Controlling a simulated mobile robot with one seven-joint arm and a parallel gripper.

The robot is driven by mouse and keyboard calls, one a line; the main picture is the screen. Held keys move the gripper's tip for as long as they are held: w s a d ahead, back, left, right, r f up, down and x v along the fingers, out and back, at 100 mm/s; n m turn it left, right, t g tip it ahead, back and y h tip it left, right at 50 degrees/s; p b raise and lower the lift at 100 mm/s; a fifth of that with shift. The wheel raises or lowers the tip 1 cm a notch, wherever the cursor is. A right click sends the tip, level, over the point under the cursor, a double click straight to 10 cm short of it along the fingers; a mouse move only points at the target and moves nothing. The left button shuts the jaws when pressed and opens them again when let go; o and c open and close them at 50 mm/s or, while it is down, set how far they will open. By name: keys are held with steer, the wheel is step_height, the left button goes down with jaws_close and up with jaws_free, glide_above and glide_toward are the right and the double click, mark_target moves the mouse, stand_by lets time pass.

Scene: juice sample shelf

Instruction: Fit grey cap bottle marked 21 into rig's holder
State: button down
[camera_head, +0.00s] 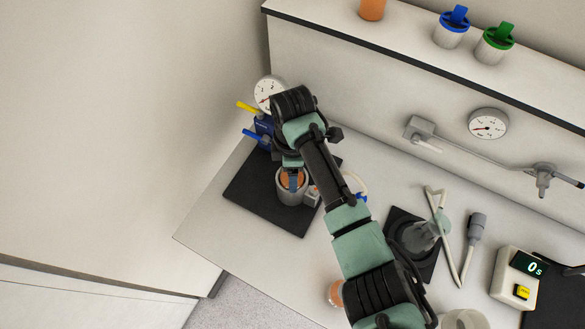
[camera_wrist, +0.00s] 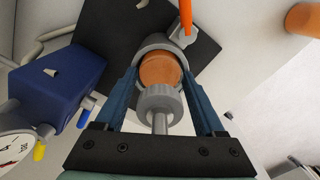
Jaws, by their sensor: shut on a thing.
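An orange bottle (camera_wrist: 160,70) shows between the fingers of my gripper (camera_wrist: 160,78). My gripper is shut on the bottle, pointing down at the rig. The rig's grey round holder (camera_head: 291,196) stands on a black base plate (camera_head: 245,200), and its grey rim surrounds the orange in both views. My gripper in the head view (camera_head: 292,182) is over the holder. I cannot tell how deep the bottle sits. No number 21 is legible.
A blue box (camera_wrist: 62,80) and a dial gauge (camera_head: 269,92) stand beside the holder. A clear flask (camera_head: 418,236), a timer (camera_head: 515,278) and another orange item (camera_head: 335,292) are on the bench. The shelf holds blue-capped (camera_head: 452,28) and green-capped (camera_head: 495,45) jars.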

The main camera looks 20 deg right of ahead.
jaws_free()
steer(key=shift+r, duration=0.1)
step_height(320, 180, up, 13)
steer(key=shift+f, duration=0.1)
stand_by(0.3)
